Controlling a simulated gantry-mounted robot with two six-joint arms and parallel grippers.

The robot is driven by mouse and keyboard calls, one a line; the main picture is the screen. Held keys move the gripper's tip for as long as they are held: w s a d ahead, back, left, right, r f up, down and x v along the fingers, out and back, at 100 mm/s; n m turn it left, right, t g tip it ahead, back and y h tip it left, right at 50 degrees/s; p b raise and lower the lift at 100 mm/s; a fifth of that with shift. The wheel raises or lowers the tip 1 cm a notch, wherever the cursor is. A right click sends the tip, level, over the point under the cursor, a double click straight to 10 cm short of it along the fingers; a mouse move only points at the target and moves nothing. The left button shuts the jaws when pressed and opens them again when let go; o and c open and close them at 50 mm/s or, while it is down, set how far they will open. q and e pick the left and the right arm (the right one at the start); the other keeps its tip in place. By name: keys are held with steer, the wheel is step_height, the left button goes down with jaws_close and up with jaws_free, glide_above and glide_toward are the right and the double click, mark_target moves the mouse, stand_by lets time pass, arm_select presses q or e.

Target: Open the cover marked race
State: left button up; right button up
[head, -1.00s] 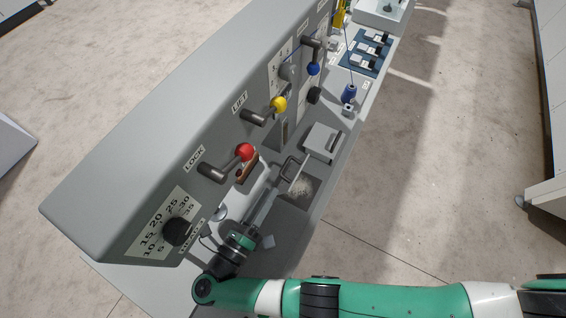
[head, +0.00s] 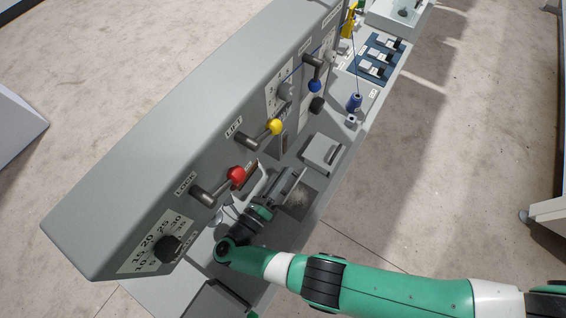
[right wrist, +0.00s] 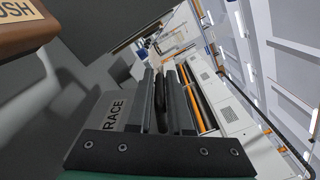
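The cover marked race is a light grey plate (head: 294,186) that appears raised on edge beside a dark square recess (head: 299,201) with pale specks in it. In the right wrist view a RACE label (right wrist: 115,114) shows just left of the fingers. My right gripper (head: 282,186) is low over the deck on the panel side of the raised plate, close to it; contact cannot be made out. In the wrist view its dark fingers (right wrist: 166,100) are near each other, with dark shapes around the gap, so its grip is unclear. My left gripper is out of view.
The console panel carries a red-knobbed LOCK lever (head: 236,176), a yellow-knobbed LIFT lever (head: 275,127) and a dial (head: 167,249). A closed grey cover with a dark handle (head: 323,152) lies farther along the deck. A blue spool (head: 354,102) stands beyond it.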

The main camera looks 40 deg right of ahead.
jaws_close()
steer(key=shift+f, duration=0.1)
stand_by(1.0)
steer(key=shift+w+f+b, duration=0.1)
steer(key=shift+f+b, duration=0.05)
steer(key=shift+b, duration=0.2)
steer(key=w+n+b, duration=0.1)
steer(key=b, duration=0.1)
steer(key=w+a+n+b, duration=0.1)
steer(key=n+b, duration=0.1)
steer(key=b, duration=0.1)
steer(key=w+f+n+b, duration=0.1)
steer(key=w+b, duration=0.1)
steer(key=b, duration=0.1)
steer(key=shift+w+a, duration=0.1)
steer(key=shift+a, duration=0.1)
steer(key=shift+w+r+b, duration=0.15)
steer(key=shift+w+b, duration=0.1)
steer(key=shift+b, duration=0.05)
steer(key=shift+r, duration=0.1)
